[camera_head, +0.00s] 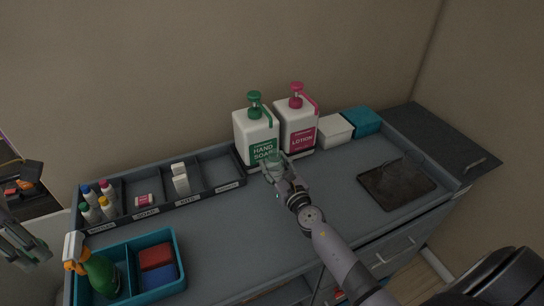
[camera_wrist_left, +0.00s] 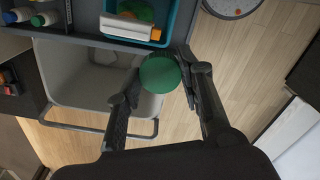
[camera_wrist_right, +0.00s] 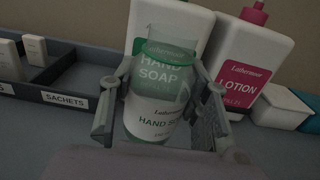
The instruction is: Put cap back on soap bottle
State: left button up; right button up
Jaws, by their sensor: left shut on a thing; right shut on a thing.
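My left gripper (camera_head: 25,245) is at the far left edge in the head view, beyond the counter's left end. In the left wrist view it is shut on a round green cap (camera_wrist_left: 160,75), held above the floor with its flat face toward the camera. My right gripper (camera_head: 284,178) is over the counter in front of the large dispensers. In the right wrist view it is shut on a clear soap bottle (camera_wrist_right: 152,118) with a Hand Soap label. The bottle looks upright, with a green ring near its top and no cap visible on it. Cap and bottle are far apart.
The hand soap dispenser (camera_head: 256,130) and lotion dispenser (camera_head: 297,125) stand behind the bottle. A divided organizer (camera_head: 213,172) lies left. A teal tray (camera_head: 150,238) holds a green spray bottle (camera_head: 101,272) and folded items. The middle counter is clear.

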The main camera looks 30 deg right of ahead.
pick_arm(q)
jog(key=shift+f+b, duration=0.85)
jog(key=shift+b, duration=0.05)
pick_arm(e)
jog(key=s+a, duration=0.3)
jog(key=s, duration=1.1)
jog(key=shift+s+a, duration=0.35)
jog(key=shift+a, duration=0.05)
jog(key=o, duration=0.6)
grip_shut()
